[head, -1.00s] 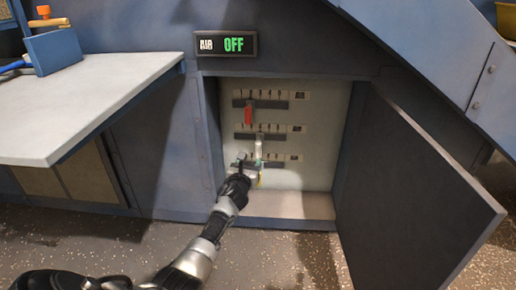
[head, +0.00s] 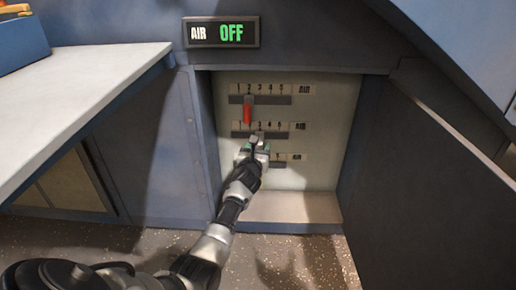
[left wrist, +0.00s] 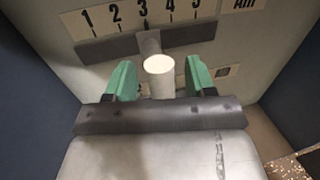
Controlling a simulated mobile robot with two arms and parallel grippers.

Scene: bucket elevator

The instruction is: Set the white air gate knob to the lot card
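The white knob (left wrist: 158,64) sticks out of the dark slot bar (left wrist: 190,36) of the middle row, its stem about under the 3 in the left wrist view. In the head view this row (head: 296,126) is partly covered by my left gripper (head: 256,146). In the left wrist view my left gripper (left wrist: 160,78) has its green fingers on either side of the white knob, with a gap on both sides. It is open. My right gripper is out of view. I see no lot card.
A red knob (head: 247,110) hangs on the top row near the 2. The bottom row (head: 296,157) is partly hidden by my left gripper. The open cabinet door (head: 430,170) stands at the right, a white worktop (head: 80,85) at the left. A sign (head: 221,33) above reads AIR OFF.

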